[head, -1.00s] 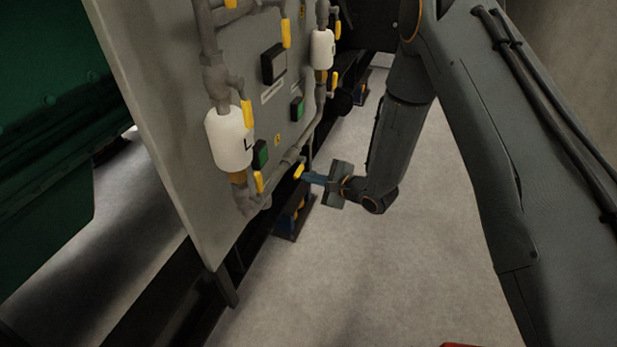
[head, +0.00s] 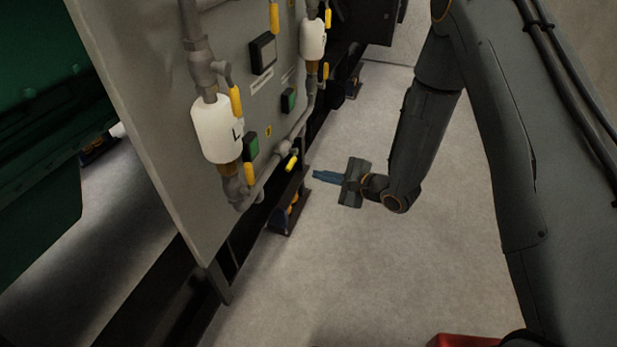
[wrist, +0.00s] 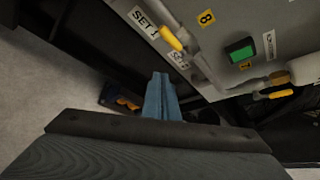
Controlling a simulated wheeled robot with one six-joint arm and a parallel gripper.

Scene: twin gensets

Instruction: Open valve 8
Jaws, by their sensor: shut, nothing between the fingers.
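A yellow "8" tag (wrist: 206,17) is on the grey panel in the wrist view. The yellow valve handle nearest it (wrist: 171,38) sits on a grey pipe and looks roughly in line with that pipe. The same handle shows in the head view (head: 291,162) at the low right edge of the panel. My gripper (head: 316,175) is shut and empty, its blue fingers pointing at the panel. It is just right of and slightly below the handle, with a visible gap. In the wrist view the shut fingertips (wrist: 161,76) are below the handle.
The panel (head: 150,130) also carries white cylinders (head: 217,128), other yellow handles (head: 249,173) and green buttons (head: 251,146). A "7" tag (wrist: 245,66) is close by. A dark base frame (head: 290,215) runs below. The floor (head: 330,270) to the right is clear.

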